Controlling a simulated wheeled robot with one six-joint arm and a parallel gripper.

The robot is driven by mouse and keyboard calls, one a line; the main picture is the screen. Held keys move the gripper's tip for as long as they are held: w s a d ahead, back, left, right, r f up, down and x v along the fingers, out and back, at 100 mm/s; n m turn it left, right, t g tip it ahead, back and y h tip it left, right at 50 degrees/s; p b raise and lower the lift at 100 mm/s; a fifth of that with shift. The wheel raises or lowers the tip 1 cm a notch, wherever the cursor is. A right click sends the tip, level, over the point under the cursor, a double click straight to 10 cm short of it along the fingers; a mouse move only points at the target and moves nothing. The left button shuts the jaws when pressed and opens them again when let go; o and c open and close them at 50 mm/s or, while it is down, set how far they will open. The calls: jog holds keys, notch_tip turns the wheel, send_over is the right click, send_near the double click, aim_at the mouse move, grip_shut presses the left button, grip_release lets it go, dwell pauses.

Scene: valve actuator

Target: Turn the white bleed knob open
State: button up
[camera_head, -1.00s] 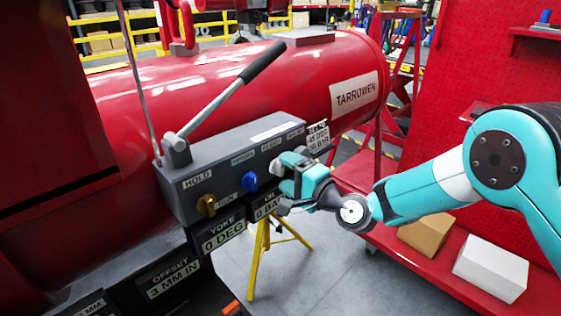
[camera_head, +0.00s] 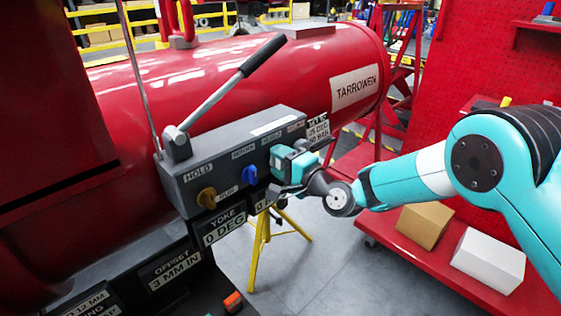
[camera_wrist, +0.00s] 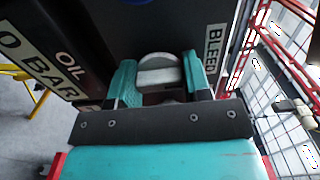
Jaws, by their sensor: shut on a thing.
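The white bleed knob (camera_wrist: 158,72) shows in the wrist view, between my gripper's two teal fingers (camera_wrist: 158,85), beside the BLEED label (camera_wrist: 213,50). My gripper is shut on it, with one finger at each side. In the head view my gripper (camera_head: 277,163) is against the right part of the grey control block's front (camera_head: 222,172), and it hides the knob there. The blue knob (camera_head: 249,175) and the ochre knob (camera_head: 206,197) sit to the left on the same block.
A long lever (camera_head: 235,85) rises from the block's top left. The red TARROWEN cylinder (camera_head: 300,75) lies behind. A yellow stand (camera_head: 262,235) is below. A brown box (camera_head: 424,225) and a white box (camera_head: 488,260) rest on the red shelf at right.

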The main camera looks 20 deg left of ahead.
jog(key=shift+f+b, duration=0.15)
jog(key=shift+b, duration=0.25)
jog(key=n+b, duration=0.4)
jog(key=b, duration=0.1)
jog(key=shift+f, duration=0.2)
jog(key=n+b, duration=0.4)
jog(key=b, duration=0.2)
jog(key=shift+n, duration=0.3)
jog(key=n+b, duration=0.4)
jog(key=b, duration=0.1)
jog(key=shift+b, duration=0.4)
jog(key=n+b, duration=0.3)
jog(key=shift+r+n+b, duration=0.2)
jog(key=shift+n+b, duration=0.1)
jog(key=shift+r, duration=0.1)
jog(key=o, duration=0.9)
